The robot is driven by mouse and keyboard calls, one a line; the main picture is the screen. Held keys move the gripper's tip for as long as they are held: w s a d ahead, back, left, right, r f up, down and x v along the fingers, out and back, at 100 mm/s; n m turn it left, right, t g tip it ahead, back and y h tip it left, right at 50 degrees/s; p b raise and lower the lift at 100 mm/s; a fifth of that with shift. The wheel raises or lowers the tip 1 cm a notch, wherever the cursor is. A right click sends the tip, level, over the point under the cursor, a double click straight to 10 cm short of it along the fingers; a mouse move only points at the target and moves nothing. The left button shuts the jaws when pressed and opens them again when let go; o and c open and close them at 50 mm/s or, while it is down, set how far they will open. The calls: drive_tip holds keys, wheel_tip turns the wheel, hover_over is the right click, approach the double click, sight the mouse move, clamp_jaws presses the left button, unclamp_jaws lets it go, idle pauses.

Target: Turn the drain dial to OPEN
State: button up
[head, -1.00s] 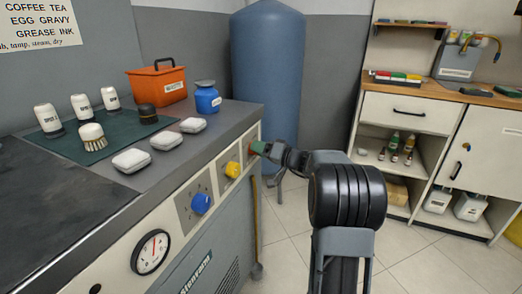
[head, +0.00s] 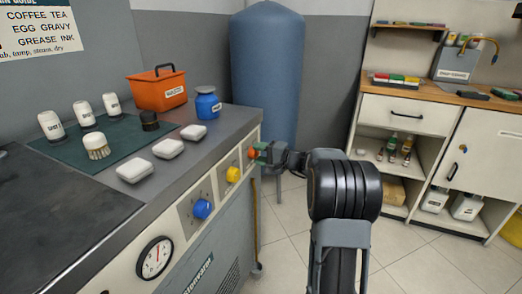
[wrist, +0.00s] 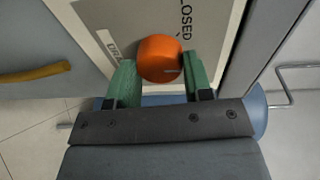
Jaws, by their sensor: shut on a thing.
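The drain dial is an orange knob (wrist: 160,58) on a pale panel in the wrist view. It sits between the two green fingertips of my gripper (wrist: 158,80), which is shut on it. A thin light mark shows on the knob's lower right. "CLOSED" lettering shows above right of the knob, partly cut off, and part of a label starting "DRA" at its left. No OPEN mark is readable. In the head view the orange dial (head: 252,153) is at the far end of the counter's front panel, with my gripper (head: 260,152) at it.
A yellow dial (head: 233,174), a blue dial (head: 202,209) and a gauge (head: 155,257) are along the same panel. A yellow handle (wrist: 35,73) stands out at the left in the wrist view.

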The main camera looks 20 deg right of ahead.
drive_tip(key=m+p, duration=0.3)
drive_tip(key=m, duration=0.1)
drive_tip(key=shift+r+g+p, duration=0.2)
drive_tip(key=shift+g+p, duration=0.15)
drive_tip(key=shift+g, duration=0.05)
drive_tip(key=shift+f+m+g+y+p, duration=0.15)
drive_tip(key=shift+m+g+y+p, duration=0.2)
drive_tip(key=shift+m+p, duration=1.6)
drive_tip(key=shift+m, duration=0.25)
drive_tip(key=o, duration=0.9)
drive_tip(key=p+v, duration=0.1)
drive_tip(key=v, duration=1.2)
drive_tip(key=shift+s+d+f+p, duration=0.1)
drive_tip(key=shift+s+d+p, duration=0.2)
drive_tip(key=shift+p, duration=0.1)
